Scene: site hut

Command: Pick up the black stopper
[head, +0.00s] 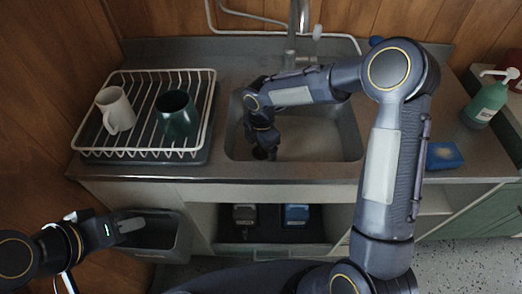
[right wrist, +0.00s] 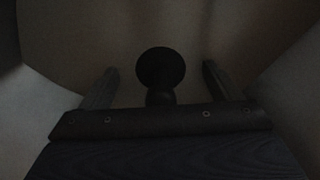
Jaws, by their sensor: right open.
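The black stopper (right wrist: 162,68) shows in the dim right wrist view as a dark round disc with a smaller rounded part below it. It is in the sink basin (head: 325,140). My right gripper (right wrist: 160,85) is open, with one finger on each side of the stopper and a visible gap on both sides. In the head view my right gripper (head: 264,152) reaches down into the left part of the basin and hides the stopper, or nearly all of it. My left gripper (head: 130,225) is low at the left, away from the sink; its finger opening is unclear.
A white dish rack (head: 150,152) with a white mug (head: 115,108) and a dark green mug (head: 177,115) stands left of the sink. A tap (head: 292,45) rises behind the basin. A blue sponge (head: 444,155) and green soap bottle (head: 485,103) are at right. A grey bin (head: 165,238) is below.

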